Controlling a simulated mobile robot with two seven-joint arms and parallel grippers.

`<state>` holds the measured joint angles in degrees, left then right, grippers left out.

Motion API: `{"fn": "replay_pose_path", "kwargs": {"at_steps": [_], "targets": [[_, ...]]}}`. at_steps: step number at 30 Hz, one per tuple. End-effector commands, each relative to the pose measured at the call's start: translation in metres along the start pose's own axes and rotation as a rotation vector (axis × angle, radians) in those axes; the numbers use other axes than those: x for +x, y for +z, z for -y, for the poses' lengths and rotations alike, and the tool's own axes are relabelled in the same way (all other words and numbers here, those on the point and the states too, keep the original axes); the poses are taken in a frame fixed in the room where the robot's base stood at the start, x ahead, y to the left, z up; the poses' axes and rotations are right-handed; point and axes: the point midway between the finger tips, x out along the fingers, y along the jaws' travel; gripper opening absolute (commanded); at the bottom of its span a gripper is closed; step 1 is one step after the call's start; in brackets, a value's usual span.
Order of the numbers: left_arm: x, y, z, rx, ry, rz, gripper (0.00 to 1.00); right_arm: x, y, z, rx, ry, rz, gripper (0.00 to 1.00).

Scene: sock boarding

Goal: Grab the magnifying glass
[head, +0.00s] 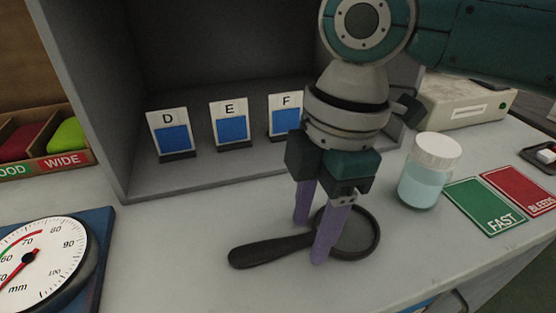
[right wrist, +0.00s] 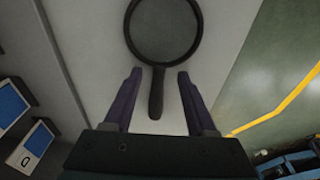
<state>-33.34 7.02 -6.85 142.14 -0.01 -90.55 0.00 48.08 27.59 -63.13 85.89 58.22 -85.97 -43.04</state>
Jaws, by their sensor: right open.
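The magnifying glass (head: 268,250) lies flat on the light grey table, its dark handle to the left and its round lens to the right. My right gripper (head: 313,240) is above it, pointing down, with its purple fingers apart near where handle and lens join. In the right wrist view the magnifying glass (right wrist: 157,92) has its handle between the two open fingertips (right wrist: 158,72) and its lens beyond them. The gripper holds nothing. Whether the fingers touch the table cannot be told. My left gripper is not in view.
A grey booth (head: 85,90) holds cards D (head: 170,134), E (head: 230,125) and F (head: 285,116). A jar (head: 428,172) stands right of the gripper, beside green FAST (head: 485,207) and red BLEEDS (head: 522,192) cards. A dial gauge (head: 40,260) is at the left. The front table is clear.

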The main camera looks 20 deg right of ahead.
Motion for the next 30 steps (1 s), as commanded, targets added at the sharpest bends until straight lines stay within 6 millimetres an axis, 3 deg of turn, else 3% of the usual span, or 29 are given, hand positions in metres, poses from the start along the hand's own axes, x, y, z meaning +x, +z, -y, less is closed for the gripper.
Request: {"fn": "replay_pose_path", "kwargs": {"at_steps": [8,23,30], "targets": [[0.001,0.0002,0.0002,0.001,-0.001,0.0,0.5,0.0045,0.0002,-0.0001,-0.001,0.001,0.001,0.57],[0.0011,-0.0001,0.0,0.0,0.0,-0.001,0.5,0.0042,0.0002,-0.0002,0.0,0.001,0.001,0.02],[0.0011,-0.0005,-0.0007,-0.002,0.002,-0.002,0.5,0.0041,0.0002,-0.0002,0.0,0.001,0.001,0.0]]}}
